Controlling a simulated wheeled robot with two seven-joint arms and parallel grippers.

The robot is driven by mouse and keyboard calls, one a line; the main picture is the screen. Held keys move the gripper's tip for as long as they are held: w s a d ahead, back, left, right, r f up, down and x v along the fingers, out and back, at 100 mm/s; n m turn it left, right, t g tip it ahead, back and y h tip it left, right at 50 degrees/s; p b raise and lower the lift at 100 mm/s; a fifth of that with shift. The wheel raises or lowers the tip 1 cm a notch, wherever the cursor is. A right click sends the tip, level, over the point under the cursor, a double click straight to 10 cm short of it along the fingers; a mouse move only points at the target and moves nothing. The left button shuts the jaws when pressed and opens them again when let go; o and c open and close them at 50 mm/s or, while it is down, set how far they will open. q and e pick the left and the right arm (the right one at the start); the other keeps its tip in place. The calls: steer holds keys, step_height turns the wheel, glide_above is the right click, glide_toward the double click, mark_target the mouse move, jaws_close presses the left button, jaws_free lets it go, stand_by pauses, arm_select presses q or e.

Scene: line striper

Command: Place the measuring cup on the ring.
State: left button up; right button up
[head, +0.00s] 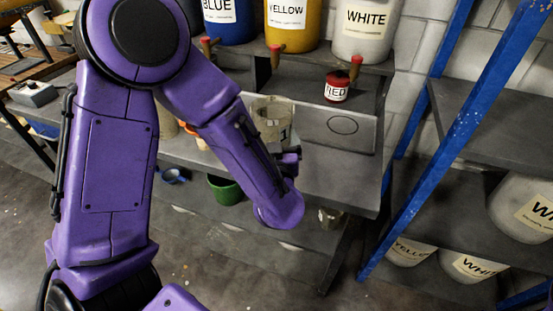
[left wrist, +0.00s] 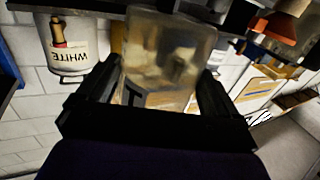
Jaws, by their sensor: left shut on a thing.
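The measuring cup (head: 272,112) is a translucent, dirty beaker with a dark mark on its side. My left gripper (head: 287,152) is shut on it, and my purple forearm hides part of both. In the left wrist view the cup (left wrist: 168,55) sits between the two dark fingers. The ring (head: 343,126) is a thin dark outline on the grey bench surface, to the right of the cup. It is empty. I cannot tell how far the cup's base is from the surface. My right gripper is not in view.
Blue (head: 228,22), yellow (head: 291,25) and white (head: 365,30) paint buckets with red-handled taps stand on the shelf behind. A small red can (head: 337,87) stands just behind the ring. A blue rack post (head: 440,140) rises at right. A green pot (head: 224,190) is below.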

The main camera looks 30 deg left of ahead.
arm_select(q)
steer(key=w+f, duration=0.1)
steer(key=f, duration=0.1)
steer(key=w+a+f, duration=0.1)
steer(key=w, duration=0.1)
steer(key=w+a+f, duration=0.1)
steer(key=w+f, duration=0.1)
steer(key=shift+f+p, duration=0.3)
step_height(320, 180, down, 3)
steer(key=shift+r, duration=0.1)
steer(key=shift+f, duration=0.2)
steer(key=shift+f, duration=0.1)
steer(key=o, duration=0.8)
steer(key=shift+f, duration=0.1)
